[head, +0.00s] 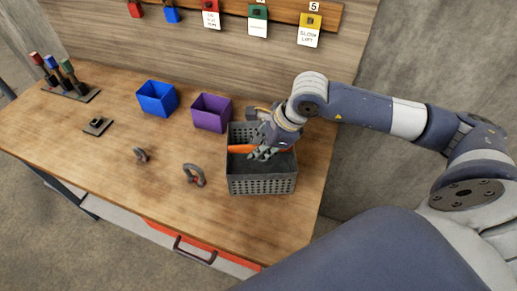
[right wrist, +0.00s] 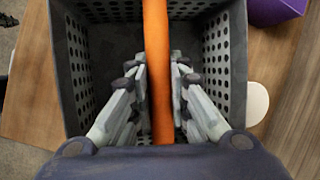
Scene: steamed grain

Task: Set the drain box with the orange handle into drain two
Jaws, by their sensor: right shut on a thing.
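The drain box (head: 262,186) is a dark grey crate with perforated walls, over the right part of the wooden table. Its orange handle (head: 243,149) spans the open top. My right gripper (head: 264,153) reaches in from the right and is shut on the handle. In the right wrist view the gripper (right wrist: 160,85) has its fingers on both sides of the handle (right wrist: 158,50), with the box (right wrist: 68,75) below. I cannot tell whether the box rests on the table or hangs just above it. I cannot identify drain two. My left gripper is not in view.
A blue bin (head: 157,100) and a purple bin (head: 211,114) stand left of the box. Two grey shackle-like pieces (head: 195,174) (head: 141,155) lie on the table (head: 110,165). A small dark block (head: 97,126) and a stand with coloured-top posts (head: 70,90) are farther left. Tagged locks hang on the wall board (head: 276,13).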

